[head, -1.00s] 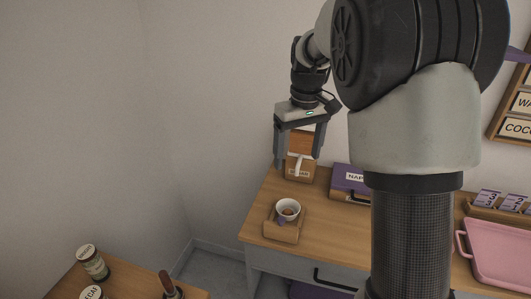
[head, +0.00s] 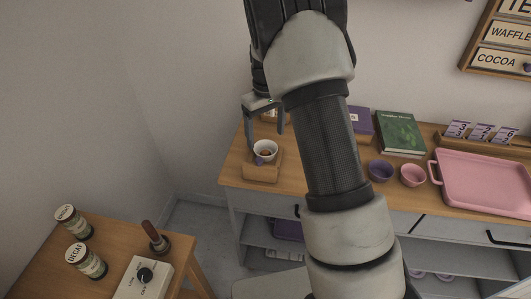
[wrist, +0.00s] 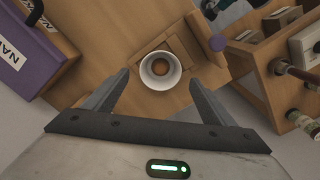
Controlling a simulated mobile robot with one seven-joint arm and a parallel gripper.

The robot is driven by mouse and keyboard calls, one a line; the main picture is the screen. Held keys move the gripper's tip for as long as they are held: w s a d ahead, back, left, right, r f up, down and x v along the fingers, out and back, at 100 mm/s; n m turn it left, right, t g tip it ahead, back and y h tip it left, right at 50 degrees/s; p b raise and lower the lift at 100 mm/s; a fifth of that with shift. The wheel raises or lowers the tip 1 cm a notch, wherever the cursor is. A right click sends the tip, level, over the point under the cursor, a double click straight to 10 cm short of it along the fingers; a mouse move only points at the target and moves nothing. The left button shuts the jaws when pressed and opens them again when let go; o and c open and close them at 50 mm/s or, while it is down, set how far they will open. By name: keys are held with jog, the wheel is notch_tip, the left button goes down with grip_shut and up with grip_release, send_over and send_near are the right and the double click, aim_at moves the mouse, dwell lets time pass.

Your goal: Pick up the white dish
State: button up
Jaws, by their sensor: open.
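The white dish (head: 265,148) is a small round white bowl with something brown inside. It sits on a wooden stand (head: 261,173) near the left end of the counter. In the wrist view the dish (wrist: 147,79) lies in the middle, seen from above, between the lines of my two fingers. My gripper (head: 264,130) is open and empty, pointing down above the dish; its open fingers also show in the wrist view (wrist: 160,84). The fingers appear apart from the dish.
A purple box (head: 361,121), a green book (head: 399,132), a purple bowl (head: 381,171), a pink bowl (head: 412,175) and a pink tray (head: 486,182) stand to the right. A side table with jars (head: 87,261) is at the lower left.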

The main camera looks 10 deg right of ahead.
aim_at(266, 154)
jog(key=shift+f, duration=2.7)
jog(key=c, duration=1.2)
